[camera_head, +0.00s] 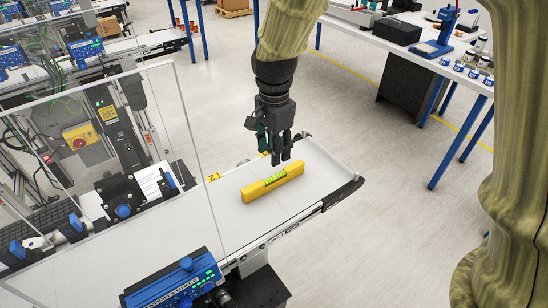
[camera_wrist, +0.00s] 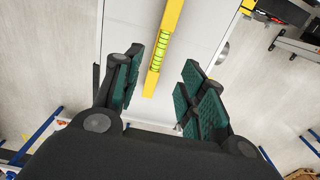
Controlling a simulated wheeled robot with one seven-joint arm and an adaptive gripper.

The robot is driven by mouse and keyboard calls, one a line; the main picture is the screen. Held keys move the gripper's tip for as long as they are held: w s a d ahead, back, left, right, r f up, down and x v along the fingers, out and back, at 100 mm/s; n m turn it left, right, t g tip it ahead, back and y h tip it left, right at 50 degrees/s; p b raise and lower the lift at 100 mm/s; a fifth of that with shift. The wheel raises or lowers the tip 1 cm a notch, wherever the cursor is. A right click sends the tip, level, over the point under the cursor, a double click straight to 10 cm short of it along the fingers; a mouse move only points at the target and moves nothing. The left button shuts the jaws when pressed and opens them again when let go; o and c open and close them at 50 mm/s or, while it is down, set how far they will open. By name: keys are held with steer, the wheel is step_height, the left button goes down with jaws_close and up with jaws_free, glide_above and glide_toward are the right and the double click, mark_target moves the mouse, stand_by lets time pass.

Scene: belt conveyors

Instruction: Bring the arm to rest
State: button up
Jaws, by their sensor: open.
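My gripper (camera_head: 277,154) hangs from my arm above the far end of a white conveyor belt (camera_head: 240,238). Its fingers point down and are open and empty. In the wrist view my gripper (camera_wrist: 153,98) shows its green finger pads spread apart. A yellow spirit level (camera_head: 272,183) with a green vial lies on the belt, just below and in front of the fingers. In the wrist view the level (camera_wrist: 163,50) lies beyond the fingertips, between the lines of the two pads, and nothing grips it.
A clear panel (camera_head: 110,180) stands along the belt's left side. A blue station box (camera_head: 175,284) sits at the near belt edge. A white table (camera_head: 425,42) with blue legs, a black box (camera_head: 397,31) and small jars stands at the back right. The floor between is clear.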

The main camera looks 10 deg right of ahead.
steer(key=shift+r, duration=0.4)
